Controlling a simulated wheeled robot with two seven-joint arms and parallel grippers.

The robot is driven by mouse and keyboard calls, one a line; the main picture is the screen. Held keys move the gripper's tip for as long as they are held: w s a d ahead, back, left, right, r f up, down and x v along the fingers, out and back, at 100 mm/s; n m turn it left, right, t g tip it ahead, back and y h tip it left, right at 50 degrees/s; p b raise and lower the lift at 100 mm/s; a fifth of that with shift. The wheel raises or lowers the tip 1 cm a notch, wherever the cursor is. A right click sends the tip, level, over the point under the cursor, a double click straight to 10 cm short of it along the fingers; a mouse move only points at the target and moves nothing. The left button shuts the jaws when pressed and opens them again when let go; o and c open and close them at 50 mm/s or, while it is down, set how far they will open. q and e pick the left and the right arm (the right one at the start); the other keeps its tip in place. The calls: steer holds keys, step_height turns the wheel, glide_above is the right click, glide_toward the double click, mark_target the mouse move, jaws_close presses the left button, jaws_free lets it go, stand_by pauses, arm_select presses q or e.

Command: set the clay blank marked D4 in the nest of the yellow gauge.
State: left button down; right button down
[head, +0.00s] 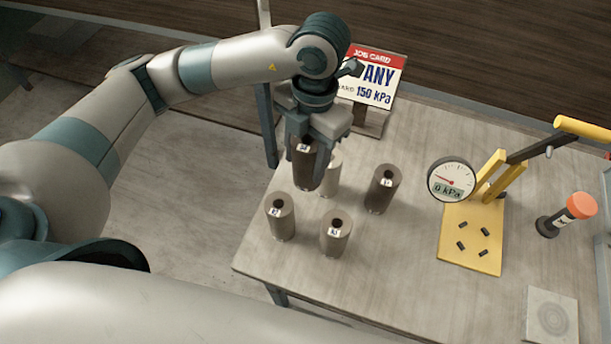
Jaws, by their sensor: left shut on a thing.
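My left gripper (312,140) is shut on a dark brown clay blank (304,172), a cylinder with a hole in its top. Its small white label is too small to read surely, so I cannot tell whether it says D4. I cannot tell whether its base touches the table. The yellow gauge (455,251) stands to the right, with a round dial reading 0 kPa (451,182) and a raised lever. Its nest, several short dark pegs (473,239) on the yellow plate, is empty. My right gripper is not in view.
A pale blank (331,178) stands partly hidden behind the held one. Other blanks stand nearby: right (383,190), front left (280,217) and front (336,234). A job card (376,77) is behind. An orange-capped cylinder (567,214) and square tile (552,315) are at right.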

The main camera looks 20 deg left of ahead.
mark_target(305, 140)
arm_select(q)
steer(key=shift+r+b, duration=0.4)
steer(key=shift+r, duration=2.7)
steer(key=shift+a, duration=0.1)
steer(key=m, duration=0.2)
steer(key=w+m, duration=0.1)
steer(key=shift+a+f+m, duration=0.25)
steer(key=shift+a+m, duration=0.05)
steer(key=shift+a, duration=0.05)
steer(key=m, duration=0.3)
steer(key=shift+w+a+f+m+t+y+b, duration=0.2)
steer(key=shift+w+a+m+t+y+b, duration=0.1)
steer(key=shift+w+a+m+b, duration=0.1)
steer(key=w+a+m+t+b, duration=0.1)
steer(key=w+a+m, duration=0.1)
steer(key=m, duration=1)
steer(key=w+a+f+m+t+h, duration=0.1)
steer(key=w+a+m, duration=0.2)
steer(key=m, duration=0.8)
steer(key=shift+w+a+f+m+b, duration=0.3)
steer(key=shift+a+m+b, duration=0.1)
steer(key=shift+a, duration=0.25)
steer(key=shift+d, duration=0.15)
